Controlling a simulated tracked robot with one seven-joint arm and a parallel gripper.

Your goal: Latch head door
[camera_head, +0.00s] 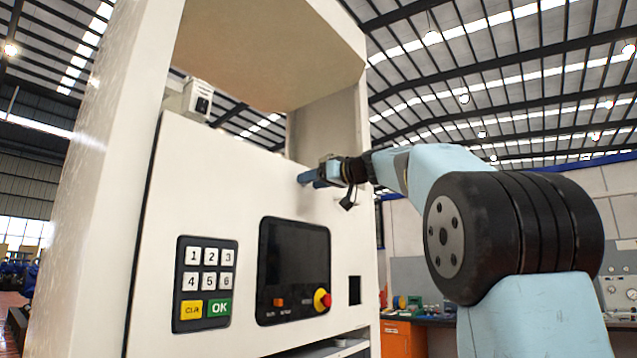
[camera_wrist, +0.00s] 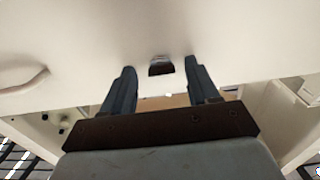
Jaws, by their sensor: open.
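The dispenser's white front door (camera_head: 215,165) carries a keypad (camera_head: 206,280) and a dark screen panel (camera_head: 293,265). A dark seam runs down its left side; I cannot tell whether the door is fully closed. My gripper (camera_head: 308,178) is at the door's upper right, near its top edge. In the wrist view, my gripper (camera_wrist: 160,68) is open, with two dark fingers apart. A small dark recessed latch (camera_wrist: 161,66) shows on the white surface between the fingertips. The fingers appear beside it, not closed on it; contact cannot be judged.
A tall white cabinet frame (camera_head: 95,150) and overhang surround the open space above the door. A small white device (camera_head: 197,100) stands at the door's top left. A curved white handle (camera_wrist: 25,82) shows at left in the wrist view. An orange workbench (camera_head: 400,335) stands behind.

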